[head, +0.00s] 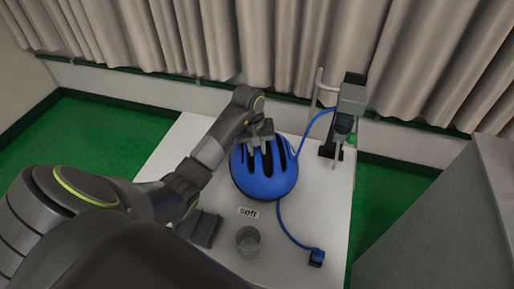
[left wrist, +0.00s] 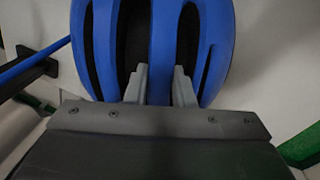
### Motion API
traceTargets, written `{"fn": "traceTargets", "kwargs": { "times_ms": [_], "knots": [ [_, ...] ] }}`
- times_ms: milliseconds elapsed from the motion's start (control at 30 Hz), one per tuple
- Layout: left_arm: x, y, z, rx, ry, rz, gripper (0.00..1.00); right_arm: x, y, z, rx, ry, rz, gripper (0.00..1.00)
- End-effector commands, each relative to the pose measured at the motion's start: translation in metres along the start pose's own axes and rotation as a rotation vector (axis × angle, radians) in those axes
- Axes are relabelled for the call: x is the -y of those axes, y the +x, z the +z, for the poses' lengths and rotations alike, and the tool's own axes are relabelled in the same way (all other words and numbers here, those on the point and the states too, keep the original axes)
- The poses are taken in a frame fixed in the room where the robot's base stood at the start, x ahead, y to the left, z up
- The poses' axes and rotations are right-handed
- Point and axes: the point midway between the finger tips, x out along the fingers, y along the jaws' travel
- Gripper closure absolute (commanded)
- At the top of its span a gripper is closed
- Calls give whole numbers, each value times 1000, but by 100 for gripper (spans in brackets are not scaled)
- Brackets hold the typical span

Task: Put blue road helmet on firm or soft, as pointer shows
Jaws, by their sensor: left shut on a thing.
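The blue road helmet (head: 265,182) is over the white table, behind the "soft" label (head: 249,212). My left gripper (head: 261,138) is at the helmet's far edge. In the left wrist view, its two fingers (left wrist: 160,78) are shut on a blue rib of the helmet (left wrist: 212,45), between dark vents. I cannot tell whether the helmet touches the table or hangs just above it. No "firm" label shows, and I cannot make out a pointer. My right gripper is not in view.
The white table (head: 328,205) also carries a grey tower-like stand (head: 350,105), a clear cup (head: 248,241), a dark grey block (head: 200,228) and a small blue device (head: 316,257). Blue cables run near the helmet. Curtains (head: 290,50) hang behind; a grey panel (head: 445,220) stands at right.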

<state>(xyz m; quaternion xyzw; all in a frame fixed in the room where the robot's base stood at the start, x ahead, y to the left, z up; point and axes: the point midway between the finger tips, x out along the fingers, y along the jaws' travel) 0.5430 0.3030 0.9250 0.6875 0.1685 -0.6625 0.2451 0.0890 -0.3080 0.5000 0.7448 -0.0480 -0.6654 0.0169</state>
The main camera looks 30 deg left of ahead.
Motion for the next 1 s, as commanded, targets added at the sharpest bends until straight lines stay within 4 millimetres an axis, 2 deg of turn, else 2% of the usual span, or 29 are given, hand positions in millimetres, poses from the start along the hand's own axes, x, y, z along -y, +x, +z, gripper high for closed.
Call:
{"fn": "traceTargets", "kwargs": {
  "times_ms": [33, 200, 467, 567, 700, 800, 1000],
  "knots": [
    [0, 1, 0, 1, -1, -1, 77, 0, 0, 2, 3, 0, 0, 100],
    [0, 1, 0, 1, -1, -1, 56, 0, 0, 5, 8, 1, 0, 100],
    [0, 0, 0, 1, -1, -1, 56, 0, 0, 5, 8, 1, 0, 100],
    [0, -6, -1, -1, 0, 0, 56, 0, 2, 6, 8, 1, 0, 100],
    [0, -28, -1, -5, 1, 0, 56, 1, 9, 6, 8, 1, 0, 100],
    [0, -55, 0, -1, 0, -1, 56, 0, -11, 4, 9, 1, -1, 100],
    [0, -84, 0, 1, -1, -1, 56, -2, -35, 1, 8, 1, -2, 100]
  ]
}}
